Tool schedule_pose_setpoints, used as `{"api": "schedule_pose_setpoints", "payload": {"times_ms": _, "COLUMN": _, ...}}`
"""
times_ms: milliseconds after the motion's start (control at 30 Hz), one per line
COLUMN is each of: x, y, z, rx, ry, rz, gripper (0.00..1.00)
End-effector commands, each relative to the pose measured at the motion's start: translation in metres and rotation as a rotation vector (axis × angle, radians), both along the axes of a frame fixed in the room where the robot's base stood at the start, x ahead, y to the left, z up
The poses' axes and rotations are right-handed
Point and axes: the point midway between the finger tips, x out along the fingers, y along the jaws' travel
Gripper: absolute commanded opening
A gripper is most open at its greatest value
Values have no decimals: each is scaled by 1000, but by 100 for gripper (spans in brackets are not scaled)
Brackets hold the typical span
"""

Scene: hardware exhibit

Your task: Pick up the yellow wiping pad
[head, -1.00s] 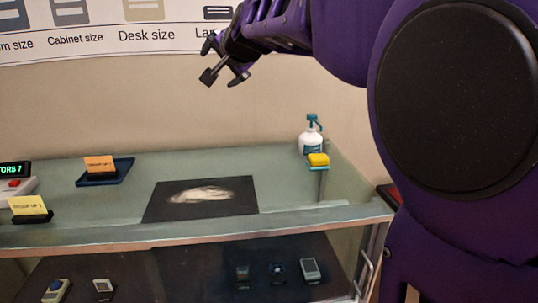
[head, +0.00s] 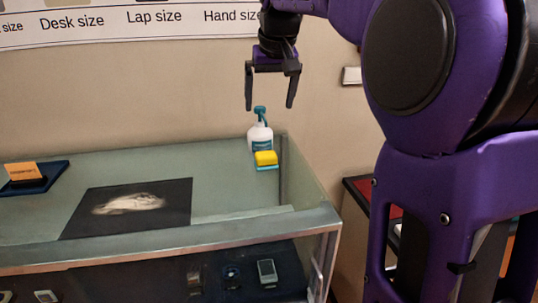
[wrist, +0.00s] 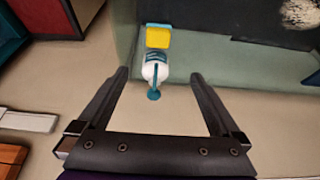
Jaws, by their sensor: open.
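The yellow wiping pad (head: 265,158) lies on a small blue-green holder (head: 267,168) near the right end of the glass-topped case, just in front of a white spray bottle (head: 260,137) with a teal top. The pad also shows in the wrist view (wrist: 158,38), beyond the bottle (wrist: 155,72). My gripper (head: 269,108) is open and empty, pointing down. In the head picture it appears above the bottle's top. In the wrist view the bottle shows between the fingers (wrist: 160,75), below their level, and the pad lies past the fingertips.
A black mat (head: 85,215) with a pale smear lies to the left, and a blue tray (head: 55,178) with an orange card stands farther left. A wall rises behind the case.

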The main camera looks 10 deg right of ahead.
Motion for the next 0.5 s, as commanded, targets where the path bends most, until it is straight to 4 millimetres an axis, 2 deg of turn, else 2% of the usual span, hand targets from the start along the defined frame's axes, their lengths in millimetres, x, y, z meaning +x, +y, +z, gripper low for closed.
{"api": "schedule_pose_setpoints", "payload": {"times_ms": 167, "x": 3, "y": -3, "z": -16, "rx": -10, "ry": 17, "rz": 7, "gripper": 100}}
{"api": "schedule_pose_setpoints", "payload": {"times_ms": 500, "x": 31, "y": -3, "z": -83, "rx": -7, "ry": 17, "rz": 5, "gripper": 100}}
